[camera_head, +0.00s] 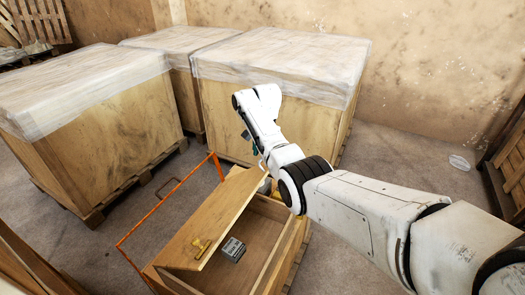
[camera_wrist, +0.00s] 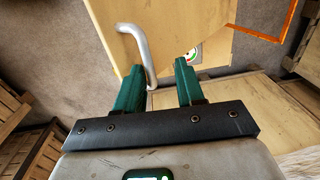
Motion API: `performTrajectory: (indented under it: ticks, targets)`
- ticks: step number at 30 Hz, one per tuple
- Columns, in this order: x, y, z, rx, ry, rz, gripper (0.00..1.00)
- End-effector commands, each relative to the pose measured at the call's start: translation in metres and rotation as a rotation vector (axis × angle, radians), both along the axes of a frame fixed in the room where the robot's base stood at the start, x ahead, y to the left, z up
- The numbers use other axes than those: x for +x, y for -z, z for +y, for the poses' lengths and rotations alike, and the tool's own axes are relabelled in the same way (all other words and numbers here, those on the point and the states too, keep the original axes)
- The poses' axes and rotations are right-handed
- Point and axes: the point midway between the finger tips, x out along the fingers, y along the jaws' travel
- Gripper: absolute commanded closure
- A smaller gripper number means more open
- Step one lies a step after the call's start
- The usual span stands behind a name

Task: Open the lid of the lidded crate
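The lidded crate (camera_head: 285,262) is a wooden box at the bottom centre of the head view. Its wooden lid (camera_head: 218,208) is raised and tilted, leaving the inside partly visible. A brass-coloured latch (camera_head: 199,249) is on the lid. In the wrist view the lid's wooden panel (camera_wrist: 195,25) lies beyond the fingers. A bent grey metal handle (camera_wrist: 143,50) reaches beside the left finger and partly into the gap. My gripper (camera_wrist: 159,70) has green fingers standing apart, with no visible grip on the handle. In the head view my arm largely hides the gripper.
A small grey box (camera_head: 233,249) lies inside the crate. An orange rail (camera_head: 160,200) stands left of the lid. Large wrapped wooden crates (camera_head: 275,95) stand behind, close to my arm. Open floor (camera_head: 400,155) lies to the right, before the wall.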

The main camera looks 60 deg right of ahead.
Motion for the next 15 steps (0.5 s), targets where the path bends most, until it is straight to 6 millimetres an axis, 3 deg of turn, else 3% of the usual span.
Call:
performTrajectory:
  ticks: [15]
  targets:
    - [0.014,-0.023,0.000,-0.003,-0.001,-0.003,0.64]
